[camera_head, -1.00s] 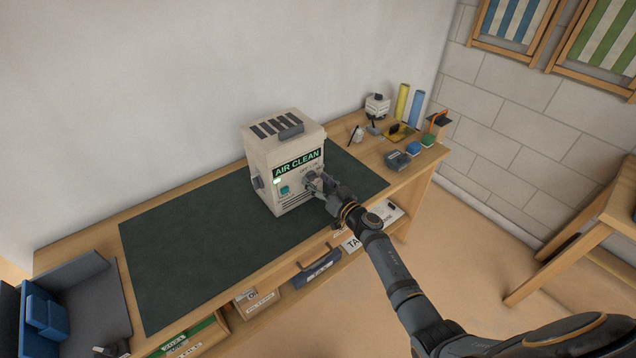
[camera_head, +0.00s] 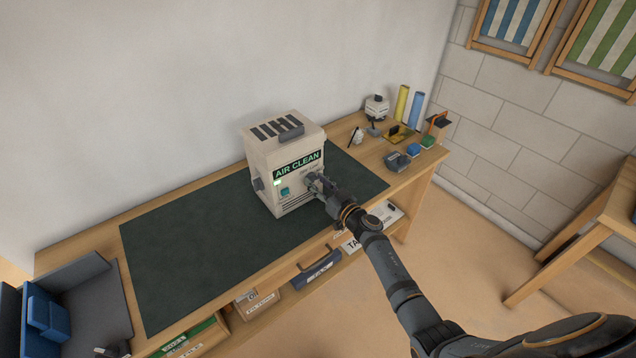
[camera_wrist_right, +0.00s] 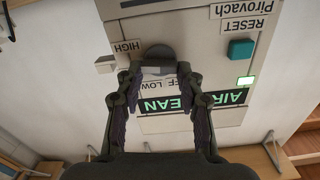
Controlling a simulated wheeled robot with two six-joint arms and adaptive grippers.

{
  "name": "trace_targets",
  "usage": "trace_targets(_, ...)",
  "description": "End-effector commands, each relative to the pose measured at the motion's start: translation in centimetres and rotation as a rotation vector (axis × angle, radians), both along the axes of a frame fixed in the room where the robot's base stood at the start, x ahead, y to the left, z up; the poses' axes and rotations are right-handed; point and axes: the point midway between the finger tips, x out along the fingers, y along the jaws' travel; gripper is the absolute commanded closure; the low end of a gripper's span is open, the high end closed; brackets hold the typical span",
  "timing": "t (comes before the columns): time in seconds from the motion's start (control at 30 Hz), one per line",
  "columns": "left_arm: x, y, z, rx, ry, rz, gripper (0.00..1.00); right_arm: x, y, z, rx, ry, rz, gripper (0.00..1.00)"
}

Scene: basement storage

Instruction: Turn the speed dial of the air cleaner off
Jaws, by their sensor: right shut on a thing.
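The air cleaner (camera_head: 283,160) is a cream box with a green-on-black "AIR CLEAN" label, standing on the dark mat. Its front also shows upside down in the right wrist view (camera_wrist_right: 180,122). The speed dial (camera_wrist_right: 158,62) is a dark round knob with a light grey bar, beside labels reading "HIGH", "LOW" and a partly covered "OFF". My right gripper (camera_wrist_right: 158,76) is shut on the dial, one finger on each side. In the head view the right gripper (camera_head: 316,183) hides the dial. My left gripper is not clearly in view.
A teal reset button (camera_wrist_right: 240,49) and a lit green lamp (camera_wrist_right: 246,81) are on the same front panel. The dark mat (camera_head: 190,250) is clear left of the cleaner. Small items, including a grey device (camera_head: 397,161), stand on the bench's right end.

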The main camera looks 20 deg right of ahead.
Motion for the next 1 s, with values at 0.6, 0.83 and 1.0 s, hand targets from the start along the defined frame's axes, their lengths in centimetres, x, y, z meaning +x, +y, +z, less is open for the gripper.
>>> trace_targets(0.6, -0.05, 0.0, 1.25, 0.0, 0.001, 0.0, 0.6, -0.13, 0.32, -0.07, -0.525, -0.189, 0.001, 0.94)
trace_targets(0.83, -0.05, -0.01, 1.19, 0.0, 0.001, 0.0, 0.6, -0.16, 0.42, -0.2, -0.731, -0.264, 0.001, 0.94)
trace_targets(1.0, -0.05, -0.02, 1.01, 0.0, 0.001, 0.0, 0.6, -0.18, 0.48, -0.27, -0.882, -0.319, 0.001, 0.94)
